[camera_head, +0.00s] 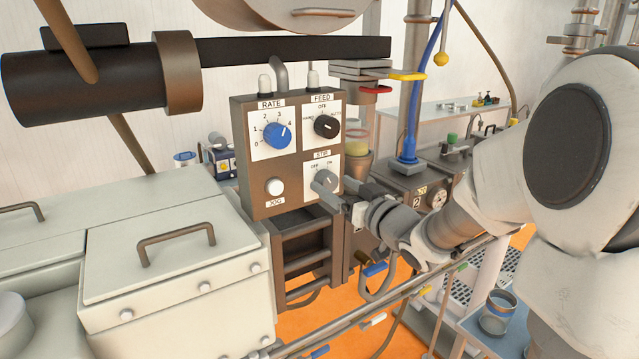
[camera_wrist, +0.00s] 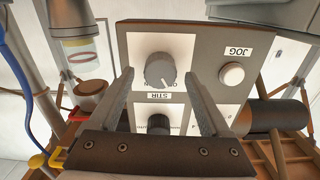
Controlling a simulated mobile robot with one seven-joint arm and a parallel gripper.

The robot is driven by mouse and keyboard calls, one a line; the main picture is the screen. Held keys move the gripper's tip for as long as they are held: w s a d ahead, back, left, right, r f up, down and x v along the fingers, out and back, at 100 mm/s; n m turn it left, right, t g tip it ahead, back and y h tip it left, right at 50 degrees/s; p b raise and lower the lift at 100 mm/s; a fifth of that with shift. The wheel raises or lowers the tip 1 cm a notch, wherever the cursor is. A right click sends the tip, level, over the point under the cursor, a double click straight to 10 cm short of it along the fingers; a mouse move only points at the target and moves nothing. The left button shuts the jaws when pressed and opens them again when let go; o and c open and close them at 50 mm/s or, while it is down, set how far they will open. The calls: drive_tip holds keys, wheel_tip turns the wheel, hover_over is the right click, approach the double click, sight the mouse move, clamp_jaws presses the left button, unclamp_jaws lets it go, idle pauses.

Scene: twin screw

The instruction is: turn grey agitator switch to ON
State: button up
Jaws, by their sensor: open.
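The grey agitator switch (camera_head: 324,181) is a round knob under the STIR label on the brown control panel (camera_head: 241,150), with OFF at its upper left and ON at its upper right. In the wrist view the panel appears upside down and the grey switch (camera_wrist: 158,68) shows near the middle. Its pale pointer mark leans down and right there, seemingly toward OFF; the lettering beside it is partly hidden. My gripper (camera_head: 336,198) is close in front of the switch, at its lower right in the head view. Its two fingers (camera_wrist: 160,78) are apart, one on each side of the switch in the wrist view; contact cannot be told.
A blue RATE knob (camera_head: 277,135), a black FEED knob (camera_head: 326,126) and a white JOG button (camera_head: 274,187) share the panel. The JOG button (camera_wrist: 231,74) lies beside one finger in the wrist view. A metal rail (camera_head: 345,312) runs below my arm.

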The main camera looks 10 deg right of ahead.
drive_tip(key=shift+x, duration=0.8)
clamp_jaws()
drive_tip(key=shift+r+m+p, duration=0.1)
drive_tip(key=shift+m+p, duration=1.4)
drive_tip(key=m+p, duration=0.2)
drive_tip(key=m, duration=0.1)
drive_tip(key=shift+m+p, duration=0.3)
drive_tip(key=shift+p, duration=0.1)
drive_tip(key=m+p, duration=0.3)
drive_tip(key=m, duration=0.2)
drive_tip(key=shift+d+p, duration=0.1)
drive_tip(key=shift+p, duration=0.2)
drive_tip(key=shift+f+m, duration=0.2)
drive_tip(key=shift+m, duration=0.1)
